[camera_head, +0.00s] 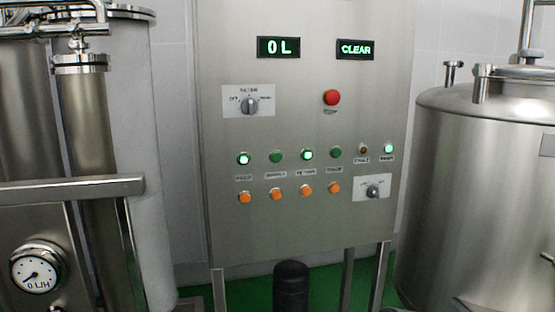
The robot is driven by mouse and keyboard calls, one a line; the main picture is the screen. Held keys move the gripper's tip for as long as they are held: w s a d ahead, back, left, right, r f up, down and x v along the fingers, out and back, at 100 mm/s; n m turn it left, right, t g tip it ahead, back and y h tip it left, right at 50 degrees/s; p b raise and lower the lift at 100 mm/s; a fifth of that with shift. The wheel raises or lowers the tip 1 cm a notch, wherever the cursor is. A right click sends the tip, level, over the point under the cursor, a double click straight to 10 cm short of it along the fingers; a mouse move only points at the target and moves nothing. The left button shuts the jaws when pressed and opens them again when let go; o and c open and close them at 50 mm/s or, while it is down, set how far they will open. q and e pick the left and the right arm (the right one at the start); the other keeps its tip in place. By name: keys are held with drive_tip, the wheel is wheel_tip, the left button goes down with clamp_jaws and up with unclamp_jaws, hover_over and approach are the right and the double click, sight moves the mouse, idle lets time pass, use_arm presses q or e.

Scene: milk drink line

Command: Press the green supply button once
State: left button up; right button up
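A steel control panel (300,225) stands upright in the middle. It has a row of green buttons with small blurred labels under them. The second from the left, whose label seems to read supply, is the green supply button (276,156); it is dark green and unlit. The first green button (243,158) and the third green button (307,154) are lit bright. The fourth green button (336,153) is unlit. Several orange buttons sit in a row below; one orange button (276,194) is under the supply button. Neither of my grippers is in view, and nothing covers the buttons.
Displays read "0 L" (279,47) and "CLEAR" (355,49). A red button (331,97), an upper rotary switch (249,105) and a lower rotary switch (373,191) share the panel. Steel tanks flank it, left (125,140) and right (470,190). A gauge (36,268) is lower left.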

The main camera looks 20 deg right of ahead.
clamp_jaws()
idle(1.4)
